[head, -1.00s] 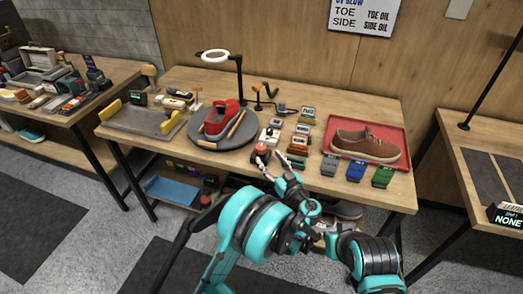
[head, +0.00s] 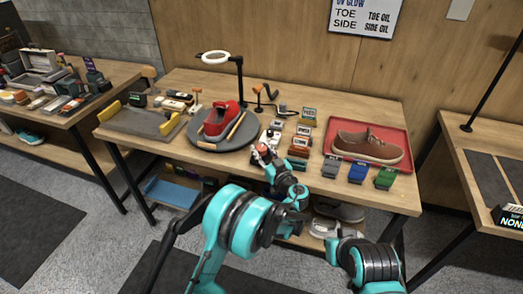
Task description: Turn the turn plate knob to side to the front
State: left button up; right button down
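The turn plate (head: 208,145) is a dark round disc on the middle table. A red shoe-shaped block (head: 216,120) and wooden sticks lie on it. The small dark red knob (head: 263,149) is at the table's front edge, right of the plate. My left gripper (head: 264,156) is at the knob, its pale fingertips close around or against it. The fingers partly hide the knob, and their gap is too small to tell. My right arm shows at the lower right, but its gripper does not show.
Several small bottles and boxes (head: 298,150) stand close right of the knob. A brown shoe sits on a red tray (head: 398,134). A grey tray (head: 130,122) is at the left. Shoes lie on the lower shelf.

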pick_arm(q)
jog(key=shift+m+t+h, duration=0.3)
jog(key=shift+m+h, duration=0.1)
jog(key=shift+h, duration=0.2)
jog(key=m+h, duration=0.2)
jog(key=h, duration=0.1)
jog(key=m+t+h, duration=0.1)
jog(key=h, duration=0.1)
jog(key=shift+a+m+h, duration=0.2)
jog(key=shift+m+h, duration=0.2)
jog(key=m+h, duration=0.4)
jog(key=h, duration=0.2)
jog(key=shift+h, duration=0.4)
jog(key=m+g+h, duration=0.2)
jog(key=h, duration=0.1)
jog(key=m+g+h, duration=0.1)
jog(key=m+h, duration=0.1)
jog(key=h, duration=0.1)
jog(key=shift+w+m+g, duration=0.1)
jog(key=shift+m+g, duration=0.3)
jog(key=shift+d+m+g+h, duration=0.15)
jog(key=shift+m+g+h, duration=1.25)
jog(key=shift+g+h, duration=0.15)
jog(key=shift+g, duration=0.35)
jog(key=o, duration=1.2)
